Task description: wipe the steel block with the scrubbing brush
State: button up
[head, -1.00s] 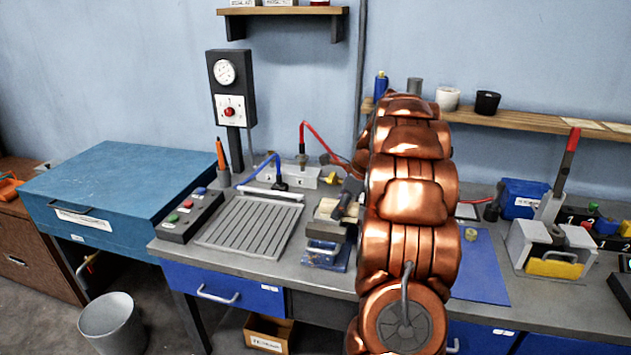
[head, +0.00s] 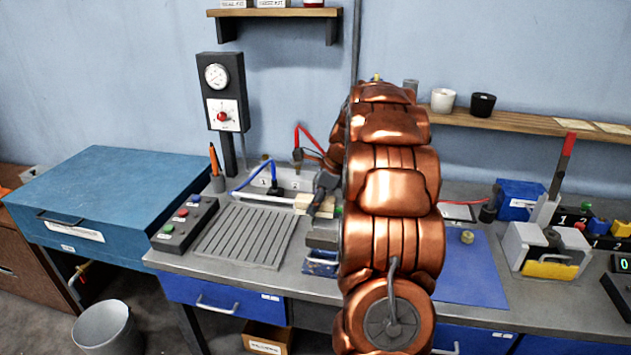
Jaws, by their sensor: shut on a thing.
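My gripper (head: 318,204) shows at the left of my copper arm. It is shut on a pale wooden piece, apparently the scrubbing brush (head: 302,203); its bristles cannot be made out. The grey steel block (head: 321,236) appears to sit on a blue base (head: 318,263) near the bench's front edge, partly hidden by my arm. The brush appears behind and to the left of the block in the picture. I cannot tell how high it is, but a gap shows between them.
A grooved grey plate (head: 245,235) and a button box (head: 184,223) lie to the left. Blue and red hoses rise from a pale manifold (head: 290,180) behind. A blue mat (head: 465,280) lies to the right, with a small brass-coloured part (head: 467,237) on it. My arm hides the middle.

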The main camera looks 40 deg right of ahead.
jog(key=shift+r+p, duration=0.8)
jog(key=shift+r, duration=1.65)
jog(key=shift+a, duration=0.1)
